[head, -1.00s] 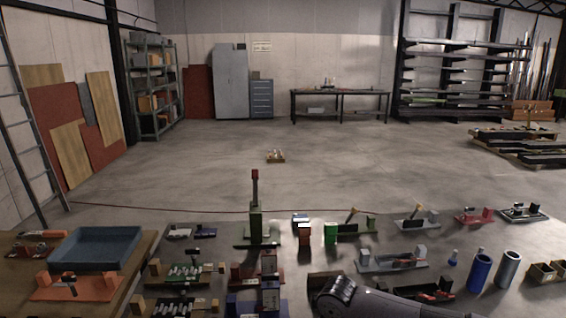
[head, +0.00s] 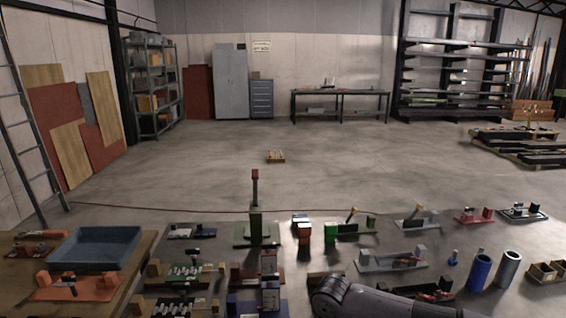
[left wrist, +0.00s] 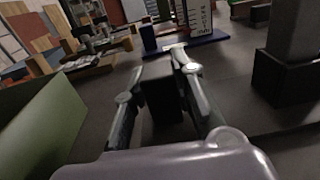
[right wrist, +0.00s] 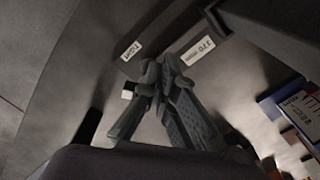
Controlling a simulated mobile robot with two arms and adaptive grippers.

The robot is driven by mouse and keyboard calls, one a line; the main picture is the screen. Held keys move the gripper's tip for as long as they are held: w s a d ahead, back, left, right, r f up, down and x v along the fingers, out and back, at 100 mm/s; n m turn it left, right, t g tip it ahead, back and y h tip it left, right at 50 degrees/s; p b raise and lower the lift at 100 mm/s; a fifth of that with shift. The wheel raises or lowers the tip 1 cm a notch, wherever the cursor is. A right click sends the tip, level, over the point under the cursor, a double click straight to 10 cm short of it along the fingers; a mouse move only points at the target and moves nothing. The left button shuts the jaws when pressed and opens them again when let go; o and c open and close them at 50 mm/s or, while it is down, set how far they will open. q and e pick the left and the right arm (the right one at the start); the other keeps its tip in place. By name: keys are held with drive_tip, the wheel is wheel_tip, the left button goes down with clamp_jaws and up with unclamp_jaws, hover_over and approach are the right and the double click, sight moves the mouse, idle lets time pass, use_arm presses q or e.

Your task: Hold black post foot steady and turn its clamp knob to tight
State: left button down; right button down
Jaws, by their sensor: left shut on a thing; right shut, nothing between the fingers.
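My left gripper (left wrist: 155,65) is shut on a dark block in the left wrist view, which I take to be part of the black post foot (left wrist: 160,102). Its lower end is hidden by the fingers and wrist. My right gripper (right wrist: 160,70) is shut and empty in the right wrist view. Its fingertips are close to a dark body bearing a "370 mm" label (right wrist: 199,51); a "TIGHT" label (right wrist: 131,50) is beside the fingertips. I cannot make out the clamp knob or whether the fingertips touch it. Neither gripper shows in the head view.
A dark column on a black base (left wrist: 285,85) stands right of my left gripper, and a green block (left wrist: 45,125) is close on its left. A blue stand (right wrist: 300,108) is right of my right gripper. Several fixtures and a blue tray (head: 95,248) crowd the head view's foreground.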

wheel_tip(320, 180, up, 6)
idle(0.5)
drive_tip(key=shift+s+d+f, duration=0.15)
drive_tip(key=shift+s+f, duration=0.2)
drive_tip(key=shift+f, duration=0.65)
drive_tip(key=shift+s+d+f, duration=0.1)
drive_tip(key=shift+s+f, duration=0.2)
drive_tip(key=shift+f, duration=0.7)
drive_tip(key=shift+s+d+f, duration=0.15)
drive_tip(key=shift+s+f, duration=0.2)
drive_tip(key=shift+f, duration=0.65)
drive_tip(key=shift+w+d, duration=0.4)
drive_tip(key=shift+w, duration=0.05)
drive_tip(key=shift+w+a, duration=0.45)
drive_tip(key=shift+w, duration=0.2)
